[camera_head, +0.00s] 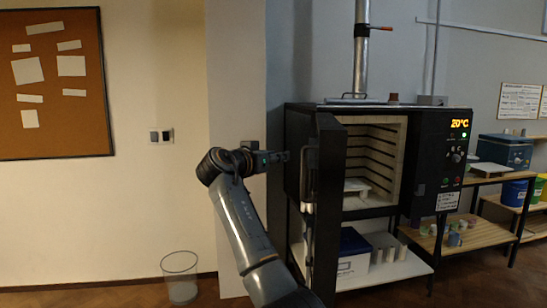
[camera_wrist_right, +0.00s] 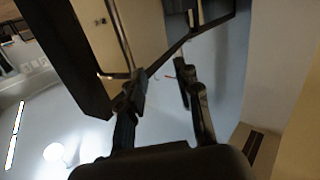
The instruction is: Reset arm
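My right arm rises from the bottom middle of the head view and bends at the top. Its gripper (camera_head: 279,157) points right, close to the outer face of the open kiln door (camera_head: 327,215) and left of its handle (camera_head: 304,178). I cannot tell whether it touches the door. In the right wrist view the gripper (camera_wrist_right: 168,90) has its two fingers apart with nothing between them. Dark framed parts fill the top left of that view. My left gripper is in neither view.
A wooden bench (camera_head: 462,238) with small pots stands right. A clear bin (camera_head: 180,278) is on the floor left.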

